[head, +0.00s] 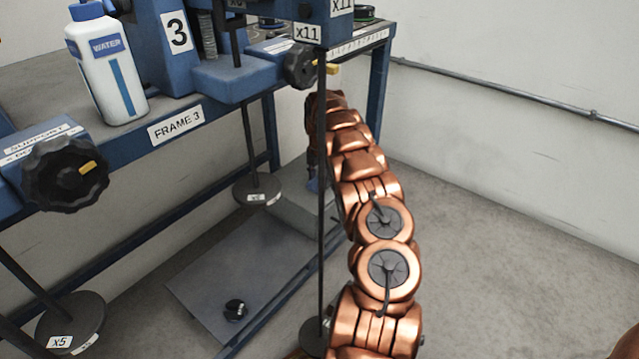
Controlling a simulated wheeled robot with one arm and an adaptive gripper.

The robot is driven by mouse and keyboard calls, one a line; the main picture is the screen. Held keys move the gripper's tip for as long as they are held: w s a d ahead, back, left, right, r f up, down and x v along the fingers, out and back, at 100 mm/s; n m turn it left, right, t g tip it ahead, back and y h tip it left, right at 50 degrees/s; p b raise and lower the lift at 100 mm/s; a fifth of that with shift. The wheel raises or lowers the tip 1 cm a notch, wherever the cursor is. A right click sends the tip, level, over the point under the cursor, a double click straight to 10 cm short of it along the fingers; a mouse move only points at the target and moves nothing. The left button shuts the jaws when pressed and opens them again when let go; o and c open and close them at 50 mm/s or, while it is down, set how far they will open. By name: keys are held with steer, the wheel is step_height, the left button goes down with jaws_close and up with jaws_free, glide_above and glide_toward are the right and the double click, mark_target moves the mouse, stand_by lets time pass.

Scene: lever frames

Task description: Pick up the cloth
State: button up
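No cloth can be made out in the head view. My copper arm reaches from the bottom of the picture up and away, along the right end of the blue bench. Its far end bends down behind a thin vertical rod. My gripper (313,178) seems to be at that end, low beside the bench, small and mostly hidden by the rod and my own arm links. I cannot tell whether its fingers are open or shut, or whether they hold anything.
The blue bench (165,134) labelled FRAME 3 carries a white water bottle (107,65) and black knobs (65,172). Hanging weights (257,189) and a grey lower plate (235,280) with a small black knob (235,310) are below. The floor (520,260) at right is clear.

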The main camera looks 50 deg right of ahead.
steer(key=c, duration=0.4)
steer(key=shift+r, duration=0.15)
